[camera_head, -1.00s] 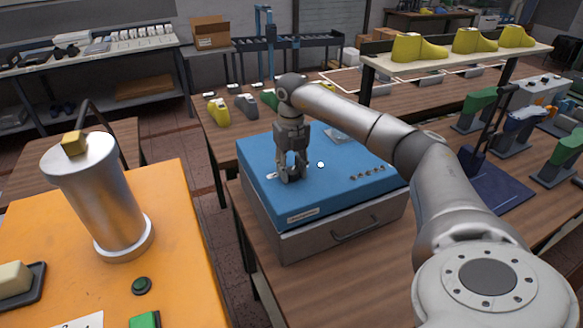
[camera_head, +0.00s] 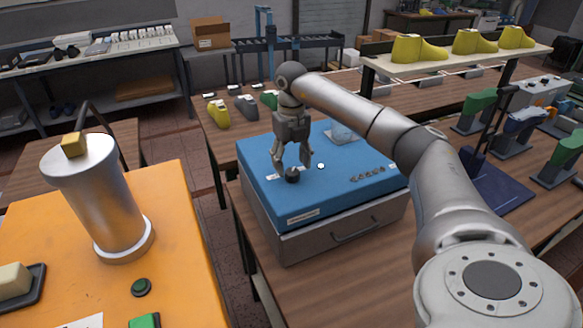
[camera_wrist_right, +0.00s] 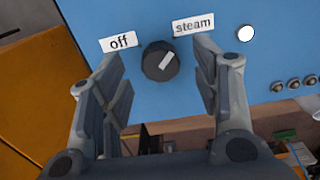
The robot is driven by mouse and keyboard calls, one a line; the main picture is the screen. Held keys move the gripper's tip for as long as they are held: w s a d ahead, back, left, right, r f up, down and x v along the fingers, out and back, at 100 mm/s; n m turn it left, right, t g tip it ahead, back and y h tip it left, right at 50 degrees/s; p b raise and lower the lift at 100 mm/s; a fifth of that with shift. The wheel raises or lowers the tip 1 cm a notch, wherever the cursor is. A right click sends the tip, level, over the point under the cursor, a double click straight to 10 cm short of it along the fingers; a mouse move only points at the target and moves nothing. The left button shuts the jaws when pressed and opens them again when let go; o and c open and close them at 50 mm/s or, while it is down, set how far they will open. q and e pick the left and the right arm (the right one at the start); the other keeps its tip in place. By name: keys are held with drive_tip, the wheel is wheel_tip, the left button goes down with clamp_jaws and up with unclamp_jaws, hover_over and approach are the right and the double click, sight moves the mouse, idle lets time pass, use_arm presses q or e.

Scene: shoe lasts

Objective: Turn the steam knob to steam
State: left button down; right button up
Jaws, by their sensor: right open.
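The steam knob (camera_head: 292,176) is a round black knob on top of the blue box (camera_head: 330,186). In the right wrist view the knob (camera_wrist_right: 160,61) has a white pointer mark slanting up and right, toward the "steam" label (camera_wrist_right: 193,25). The "off" label (camera_wrist_right: 119,42) is at its left. My right gripper (camera_head: 291,167) is open above the knob, with one finger on each side and nothing held. My left gripper is not in view.
A white round spot (camera_head: 321,166) and a row of small buttons (camera_head: 368,173) are on the box top. An orange table (camera_head: 185,240) with a metal cylinder (camera_head: 107,205) stands at left. Yellow lasts (camera_head: 420,49) stand on a shelf behind my right arm.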

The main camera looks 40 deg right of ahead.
sight(292, 170)
wheel_tip(292, 170, up, 9)
drive_tip(key=shift+r, duration=0.15)
idle(0.6)
